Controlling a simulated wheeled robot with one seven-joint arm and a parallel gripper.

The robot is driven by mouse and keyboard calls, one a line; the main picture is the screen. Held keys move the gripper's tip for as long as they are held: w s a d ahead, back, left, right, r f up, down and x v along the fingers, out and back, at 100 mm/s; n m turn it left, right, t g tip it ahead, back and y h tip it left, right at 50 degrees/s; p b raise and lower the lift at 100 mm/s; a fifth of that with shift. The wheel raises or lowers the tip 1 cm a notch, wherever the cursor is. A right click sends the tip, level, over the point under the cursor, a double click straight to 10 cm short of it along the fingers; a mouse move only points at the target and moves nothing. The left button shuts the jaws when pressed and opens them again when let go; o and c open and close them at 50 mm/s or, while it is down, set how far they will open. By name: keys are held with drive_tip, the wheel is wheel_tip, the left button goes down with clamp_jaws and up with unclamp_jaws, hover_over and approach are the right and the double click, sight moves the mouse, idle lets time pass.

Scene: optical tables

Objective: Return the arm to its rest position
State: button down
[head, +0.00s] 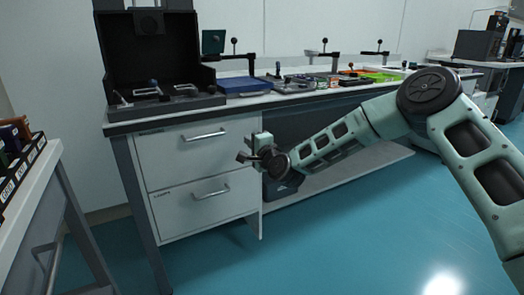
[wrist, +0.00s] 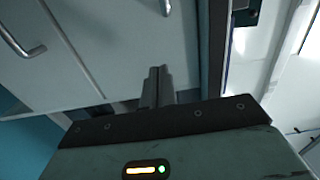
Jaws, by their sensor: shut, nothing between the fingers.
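My pale green arm reaches in from the right in the head view, and my gripper (head: 247,157) hangs in front of the drawer unit, near its right edge. In the wrist view my gripper (wrist: 158,72) points at the pale drawer fronts, with its two fingers together and nothing between them. I cannot tell the exact gap between the fingertips and the drawer fronts.
The upper drawer (head: 195,150) and lower drawer (head: 205,205) have metal handles. Above them, the bench holds an open black case (head: 150,50), a blue box (head: 243,84) and several small optical parts. Another table (head: 40,180) stands at left. The teal floor (head: 330,235) is clear.

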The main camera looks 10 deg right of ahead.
drive_tip(key=s+a+n+g, duration=0.3)
drive_tip(key=s+n+g, duration=0.15)
drive_tip(key=s, duration=0.45)
drive_tip(key=s+a+f+n+g+y+p, duration=0.1)
drive_tip(key=s+a+n+g, duration=0.3)
drive_tip(key=s, duration=0.5)
drive_tip(key=s+a+n+g, duration=0.1)
drive_tip(key=s+n+g, duration=0.1)
drive_tip(key=s+n, duration=0.6)
drive_tip(key=s+d+r+n+g+h, duration=0.25)
drive_tip(key=s+d, duration=0.35)
drive_tip(key=s, duration=0.8)
drive_tip(key=s+d+r+n+g+h, duration=0.1)
drive_tip(key=s+d+n+g+h, duration=0.4)
drive_tip(key=s, duration=0.9)
wheel_tip(320, 180, up, 30)
drive_tip(key=w+d+m+t+y+p, duration=0.1)
drive_tip(key=m+p, duration=0.1)
drive_tip(key=p, duration=2.9)
